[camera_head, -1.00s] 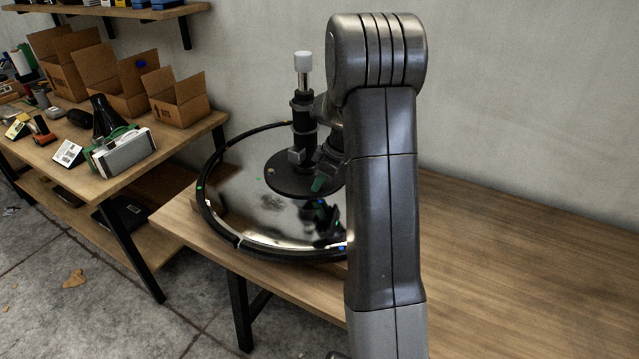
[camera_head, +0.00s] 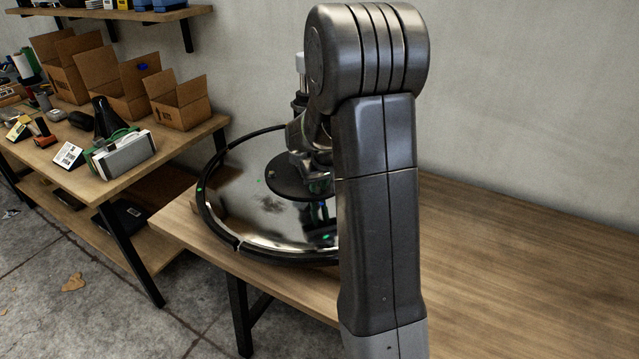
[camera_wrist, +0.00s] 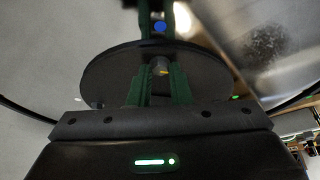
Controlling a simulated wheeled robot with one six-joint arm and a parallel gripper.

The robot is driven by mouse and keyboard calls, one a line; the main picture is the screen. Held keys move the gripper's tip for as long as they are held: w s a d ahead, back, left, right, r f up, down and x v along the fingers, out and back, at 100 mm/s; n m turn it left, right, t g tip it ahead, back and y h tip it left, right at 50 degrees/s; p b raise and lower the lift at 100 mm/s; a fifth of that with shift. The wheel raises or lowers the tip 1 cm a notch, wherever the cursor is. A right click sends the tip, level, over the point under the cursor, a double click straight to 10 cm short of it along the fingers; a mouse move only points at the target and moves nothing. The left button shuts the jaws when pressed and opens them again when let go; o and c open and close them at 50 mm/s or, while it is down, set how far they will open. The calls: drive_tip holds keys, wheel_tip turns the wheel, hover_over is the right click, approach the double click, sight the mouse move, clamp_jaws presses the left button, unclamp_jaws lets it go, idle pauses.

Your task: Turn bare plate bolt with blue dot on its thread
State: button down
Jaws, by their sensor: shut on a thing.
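In the wrist view the plate (camera_wrist: 105,78) lies just beyond my gripper (camera_wrist: 160,79). Its green fingers are shut on a small metallic plate bolt (camera_wrist: 158,67) with a yellowish mark, near the plate's edge. A blue dot (camera_wrist: 160,27) shows farther up between green shapes, which look like a reflection of my fingers. I cannot tell whether the dot is on the held bolt's thread. In the head view my arm hides the bolt and fingertips.
The base's dark rim (camera_head: 205,215) rests on a wooden table (camera_head: 520,270), clear to the right. A second table (camera_head: 75,165) at left holds open cardboard boxes (camera_head: 180,103) and small items. A wall shelf is above.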

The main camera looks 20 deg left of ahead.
drive_tip(key=m, duration=0.1)
drive_tip(key=m+h+b, duration=0.1)
drive_tip(key=m, duration=0.1)
drive_tip(key=shift+s+a+f+t+b, duration=0.1)
drive_tip(key=shift+s+a+t+b, duration=0.05)
drive_tip(key=shift+t+b, duration=0.2)
drive_tip(key=shift+a+m+t+h+b, duration=0.1)
drive_tip(key=shift+m+t+h+b, duration=0.3)
drive_tip(key=shift+m+b, duration=0.85)
drive_tip(key=shift+m, duration=0.45)
drive_tip(key=shift+g, duration=0.25)
drive_tip(key=c, duration=1.3)
unclamp_jaws()
drive_tip(key=shift+c, duration=0.2)
drive_tip(key=shift+r, duration=0.25)
drive_tip(key=p+v, duration=0.2)
drive_tip(key=v, duration=1.1)
drive_tip(key=shift+s+a+r, duration=0.2)
drive_tip(key=shift+s+r, duration=0.05)
drive_tip(key=shift+s, duration=0.05)
drive_tip(key=shift+f, duration=0.1)
